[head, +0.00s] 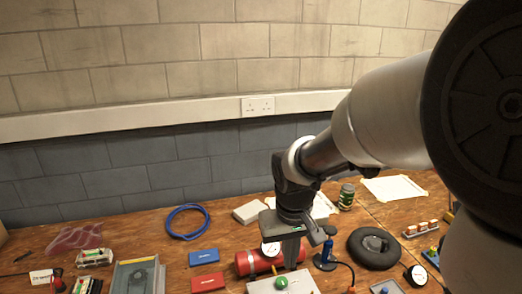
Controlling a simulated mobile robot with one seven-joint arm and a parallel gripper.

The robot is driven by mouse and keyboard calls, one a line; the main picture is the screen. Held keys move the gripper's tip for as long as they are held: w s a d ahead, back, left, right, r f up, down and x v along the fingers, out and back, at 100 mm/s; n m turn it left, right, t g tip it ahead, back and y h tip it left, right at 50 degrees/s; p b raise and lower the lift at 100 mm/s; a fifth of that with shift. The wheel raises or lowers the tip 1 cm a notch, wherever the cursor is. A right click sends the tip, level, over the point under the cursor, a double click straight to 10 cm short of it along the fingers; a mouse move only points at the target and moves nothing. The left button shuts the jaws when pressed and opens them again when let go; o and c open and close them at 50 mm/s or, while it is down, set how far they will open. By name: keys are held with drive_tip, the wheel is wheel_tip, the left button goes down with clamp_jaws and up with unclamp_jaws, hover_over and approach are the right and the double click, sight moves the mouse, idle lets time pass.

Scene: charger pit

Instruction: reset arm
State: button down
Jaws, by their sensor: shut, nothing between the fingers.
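My gripper (291,253) points down over the middle of the wooden bench. It is shut and empty. My arm comes in from the upper right and bends down at the wrist. A red cylinder (251,262) with a round gauge lies on the bench right by the fingertips. I cannot tell whether they touch it. The gripper and wrist hide part of the cylinder and part of a white sheet behind.
A blue cable loop (187,222), a blue box (204,257) and a red box (208,282) lie to the left. A blue tool (325,254) and a black ring-shaped thing (374,248) are to the right.

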drive_tip(key=s+d+r+m+t+p, duration=0.1)
drive_tip(key=s+d+r+t+p, duration=0.1)
drive_tip(key=s+r, duration=0.5)
drive_tip(key=s+d+r+m+t+p, duration=0.1)
drive_tip(key=s+d+r+p, duration=0.3)
drive_tip(key=r, duration=0.9)
drive_tip(key=s+d, duration=0.1)
drive_tip(key=s, duration=0.2)
drive_tip(key=shift+d+r+t+p, duration=0.2)
drive_tip(key=shift+r+t+p, duration=0.05)
drive_tip(key=shift+t+p, duration=0.15)
